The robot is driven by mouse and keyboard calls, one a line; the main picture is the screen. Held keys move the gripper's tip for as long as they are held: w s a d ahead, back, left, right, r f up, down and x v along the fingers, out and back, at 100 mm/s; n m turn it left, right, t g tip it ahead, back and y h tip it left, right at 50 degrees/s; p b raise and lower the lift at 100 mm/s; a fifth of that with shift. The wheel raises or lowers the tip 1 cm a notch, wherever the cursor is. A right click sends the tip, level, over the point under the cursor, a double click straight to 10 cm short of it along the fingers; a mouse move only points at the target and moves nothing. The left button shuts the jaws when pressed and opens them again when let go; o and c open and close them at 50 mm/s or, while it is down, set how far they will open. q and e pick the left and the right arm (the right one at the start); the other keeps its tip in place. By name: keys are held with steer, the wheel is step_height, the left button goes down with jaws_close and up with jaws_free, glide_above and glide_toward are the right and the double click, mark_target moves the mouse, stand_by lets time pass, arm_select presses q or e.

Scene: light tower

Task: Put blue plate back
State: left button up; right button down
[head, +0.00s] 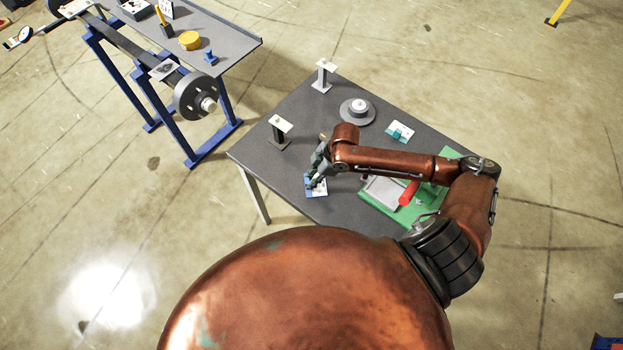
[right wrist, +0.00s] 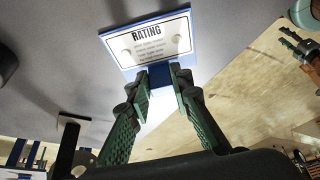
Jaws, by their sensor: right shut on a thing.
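The blue plate (head: 316,187) has a white label face. In the right wrist view the plate (right wrist: 150,42) reads "RATING" and has a blue rim and a blue grip block. My right gripper (right wrist: 162,84) is shut on that block, with a green finger on each side. In the head view my right gripper (head: 320,165) is over the near left part of the dark table (head: 320,120), and my arm partly covers it. I cannot tell whether the plate touches the table.
A dark post with a white top (head: 279,128), a grey post (head: 323,75), a round grey piece (head: 357,112) and a teal plate (head: 399,131) stand on the table. A green board (head: 433,210) with a red handle (head: 409,192) lies right. A blue-legged bench (head: 225,40) stands left.

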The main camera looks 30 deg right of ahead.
mark_target(323, 184)
steer(key=c, duration=1.7)
jaws_free()
steer(key=shift+c, duration=0.2)
steer(key=shift+r, duration=0.1)
steer(key=v, duration=1.2)
